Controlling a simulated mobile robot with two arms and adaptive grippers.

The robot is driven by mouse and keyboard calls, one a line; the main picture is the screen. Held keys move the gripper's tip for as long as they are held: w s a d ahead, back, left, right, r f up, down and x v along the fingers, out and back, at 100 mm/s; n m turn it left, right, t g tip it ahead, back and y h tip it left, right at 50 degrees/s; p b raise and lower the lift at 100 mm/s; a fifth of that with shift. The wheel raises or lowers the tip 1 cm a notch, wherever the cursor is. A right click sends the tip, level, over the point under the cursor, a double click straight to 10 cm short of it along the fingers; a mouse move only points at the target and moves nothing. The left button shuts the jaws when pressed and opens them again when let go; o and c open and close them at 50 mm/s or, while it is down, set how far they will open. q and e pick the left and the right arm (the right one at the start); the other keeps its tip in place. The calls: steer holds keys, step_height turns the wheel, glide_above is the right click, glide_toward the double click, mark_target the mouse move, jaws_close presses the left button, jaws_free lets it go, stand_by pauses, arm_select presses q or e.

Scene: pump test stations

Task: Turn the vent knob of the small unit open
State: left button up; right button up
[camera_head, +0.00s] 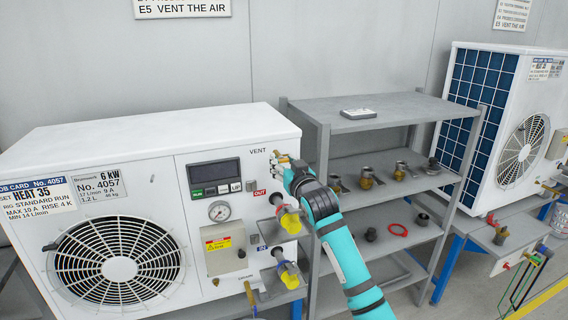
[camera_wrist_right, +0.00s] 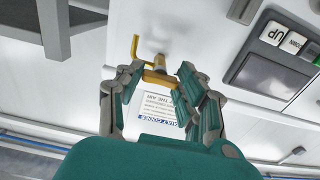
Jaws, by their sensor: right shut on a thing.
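The white 6 kW unit (camera_head: 150,150) stands at the left with its fan grille facing me. Its vent fitting (camera_head: 276,160) is at the upper right of the front, under the word VENT, and is partly hidden by my right gripper (camera_head: 287,168). In the right wrist view the brass vent knob (camera_wrist_right: 158,76) sits between the fingers of my right gripper (camera_wrist_right: 160,84), which is shut on it. A bent brass spout (camera_wrist_right: 135,46) sticks out beside it. The knob's exact turn angle is hard to tell. My left gripper is not in view.
A grey shelf (camera_head: 375,103) with several brass fittings stands just right of my right arm. Another white unit (camera_head: 500,120) stands at the far right. The wall behind is bare apart from signs.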

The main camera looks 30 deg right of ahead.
steer(key=shift+c, duration=1.2)
steer(key=shift+n, duration=0.3)
steer(key=n+p, duration=0.1)
steer(key=n, duration=0.1)
steer(key=shift+r+n+p, duration=0.1)
steer(key=shift+n+p, duration=0.25)
steer(key=shift+n, duration=0.05)
steer(key=n+p, duration=0.2)
steer(key=n, duration=0.2)
steer(key=n+p, duration=0.2)
steer(key=n, duration=0.3)
steer(key=shift+n, duration=0.4)
steer(key=shift+n+p, duration=0.6)
steer(key=shift+n, duration=1.3)
